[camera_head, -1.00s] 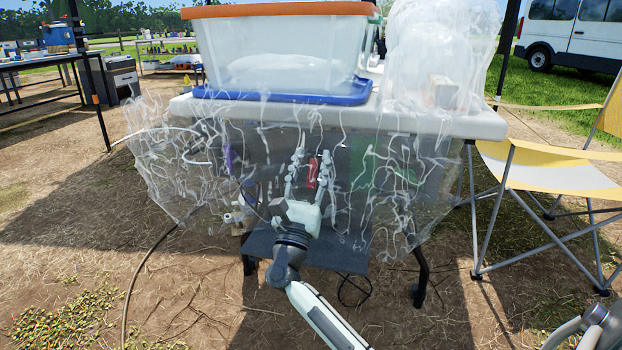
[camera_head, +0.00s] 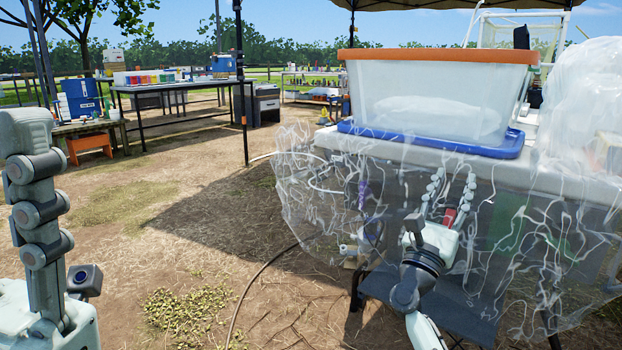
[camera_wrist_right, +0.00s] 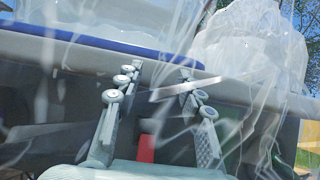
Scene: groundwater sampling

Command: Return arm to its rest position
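My right gripper (camera_head: 452,186) is in front of the table, among the clear plastic sheeting (camera_head: 395,205) that hangs over its front. Its two fingers point up and stand apart; they also show apart in the right wrist view (camera_wrist_right: 160,74). A red object (camera_head: 449,216) shows between the fingers, apparently behind them, and in the wrist view (camera_wrist_right: 146,150) it touches neither finger. My left arm (camera_head: 40,205) stands folded upright at the left edge of the head view. Its gripper is not visible.
The white table (camera_head: 480,172) carries a blue tray (camera_head: 430,141) and a clear bin with an orange rim (camera_head: 440,56). A bulky clear plastic bag (camera_head: 585,95) is at its right. A dark hose (camera_head: 245,290) runs over the ground. Open ground lies left of the table.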

